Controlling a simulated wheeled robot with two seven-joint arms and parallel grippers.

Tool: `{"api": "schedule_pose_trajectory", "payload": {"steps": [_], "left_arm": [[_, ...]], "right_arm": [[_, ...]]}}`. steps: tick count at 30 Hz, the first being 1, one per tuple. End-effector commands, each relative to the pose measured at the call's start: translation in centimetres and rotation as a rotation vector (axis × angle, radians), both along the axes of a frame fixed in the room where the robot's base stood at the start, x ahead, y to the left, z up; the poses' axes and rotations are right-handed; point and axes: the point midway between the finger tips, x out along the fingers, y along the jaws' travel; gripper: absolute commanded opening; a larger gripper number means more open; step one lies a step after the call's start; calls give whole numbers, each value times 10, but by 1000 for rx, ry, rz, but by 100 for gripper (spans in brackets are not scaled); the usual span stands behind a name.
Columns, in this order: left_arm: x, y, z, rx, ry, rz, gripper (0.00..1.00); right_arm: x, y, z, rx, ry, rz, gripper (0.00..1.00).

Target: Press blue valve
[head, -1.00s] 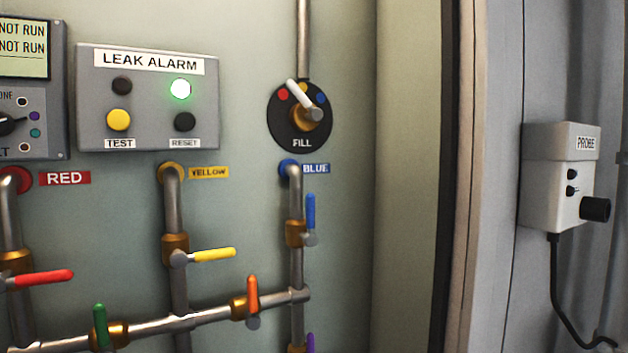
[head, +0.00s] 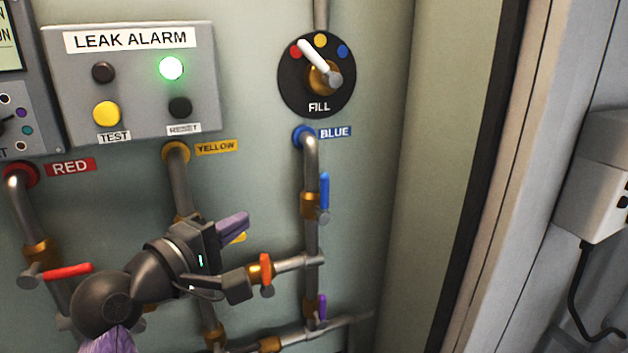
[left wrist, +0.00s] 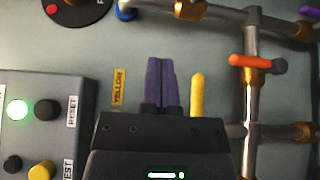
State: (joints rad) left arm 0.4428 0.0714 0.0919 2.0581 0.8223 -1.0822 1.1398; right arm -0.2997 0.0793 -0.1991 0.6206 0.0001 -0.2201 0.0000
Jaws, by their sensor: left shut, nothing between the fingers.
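The blue valve handle (head: 325,191) stands upright along the vertical pipe below the BLUE label (head: 336,132) in the head view. Its brass body (head: 309,206) sits on that pipe. My left gripper (head: 236,226) is in front of the yellow pipe, to the left of and a little lower than the blue handle, apart from it. Its purple fingers (left wrist: 161,82) are shut together and empty in the left wrist view. The arm hides most of the yellow valve handle (head: 239,237) in the head view; that handle shows whole in the left wrist view (left wrist: 197,95). My right gripper is not in view.
An orange handle (head: 265,269) lies just right of my left gripper, and a purple handle (head: 322,307) is lower. A red handle (head: 68,271) is at left. The LEAK ALARM box (head: 135,82) and FILL dial (head: 317,75) are above. Bare wall lies right of the blue pipe.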

Motion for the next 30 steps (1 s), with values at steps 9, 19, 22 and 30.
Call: {"api": "schedule_pose_trajectory", "payload": {"steps": [9,19,22,30], "left_arm": [[6,-4,-1,1,2,0,0],[62,-42,0,1,4,-1,0],[80,-53,0,2,3,-1,0],[90,-90,-1,1,3,0,0]], "right_arm": [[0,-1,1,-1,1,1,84],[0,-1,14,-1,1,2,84],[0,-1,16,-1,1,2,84],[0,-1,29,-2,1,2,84]]}}
